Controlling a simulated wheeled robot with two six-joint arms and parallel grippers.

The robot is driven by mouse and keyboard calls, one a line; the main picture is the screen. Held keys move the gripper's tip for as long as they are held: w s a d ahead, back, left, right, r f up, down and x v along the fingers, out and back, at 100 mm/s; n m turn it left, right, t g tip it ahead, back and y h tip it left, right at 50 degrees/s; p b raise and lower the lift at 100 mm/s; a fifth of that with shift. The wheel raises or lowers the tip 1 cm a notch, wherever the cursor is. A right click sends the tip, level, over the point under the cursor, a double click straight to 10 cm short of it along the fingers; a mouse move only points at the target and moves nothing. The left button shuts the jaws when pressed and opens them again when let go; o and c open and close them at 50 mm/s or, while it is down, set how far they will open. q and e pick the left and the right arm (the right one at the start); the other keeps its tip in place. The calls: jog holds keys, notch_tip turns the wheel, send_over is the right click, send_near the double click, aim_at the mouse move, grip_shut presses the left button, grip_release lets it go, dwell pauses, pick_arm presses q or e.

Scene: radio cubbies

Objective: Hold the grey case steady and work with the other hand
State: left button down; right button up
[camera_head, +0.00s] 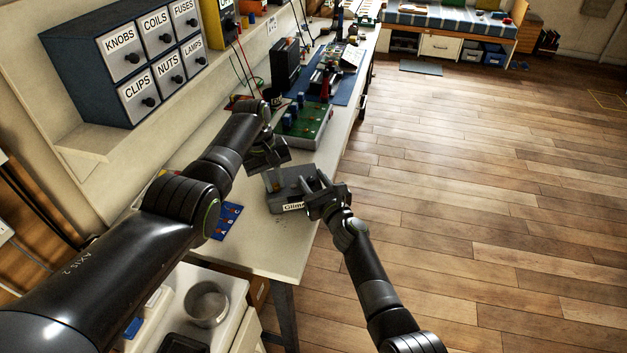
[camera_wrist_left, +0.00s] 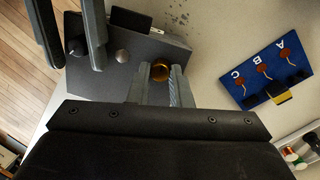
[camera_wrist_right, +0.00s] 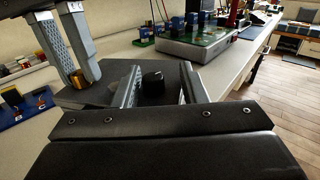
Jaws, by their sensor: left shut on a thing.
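The grey case (camera_head: 288,187) lies near the table's front edge, with a partly hidden white label on its side. In the left wrist view the case (camera_wrist_left: 118,80) bears a brass cylinder (camera_wrist_left: 160,69), a small silver knob (camera_wrist_left: 122,56) and a black knob (camera_wrist_left: 75,47). My left gripper (camera_head: 272,166) is above the case's left part, shut on the brass cylinder, which also shows in the right wrist view (camera_wrist_right: 72,78). My right gripper (camera_head: 322,190) is at the case's right end. Its fingers stand apart either side of the black knob (camera_wrist_right: 152,83), with gaps visible.
A blue card (camera_wrist_left: 265,70) lettered A, B, C lies beside the case. A green circuit board (camera_head: 305,122) and instruments stand farther along the table (camera_head: 262,245). Labelled drawers (camera_head: 130,60) sit on the shelf at left. A round metal bowl (camera_head: 207,303) stands lower in front.

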dwell(0.3)
jog(key=shift+d+n+y, duration=0.1)
jog(key=shift+n+y, duration=0.3)
jog(key=n+g+y, duration=0.2)
jog(key=g+y, duration=0.1)
jog(key=shift+n+y, duration=0.3)
jog(key=shift+n, duration=0.1)
jog(key=n+g+y, duration=0.3)
jog(key=g, duration=0.1)
jog(key=shift+y, duration=0.3)
jog(key=shift+n+g, duration=0.5)
jog(key=shift+g, duration=0.1)
jog(key=shift+y, duration=0.3)
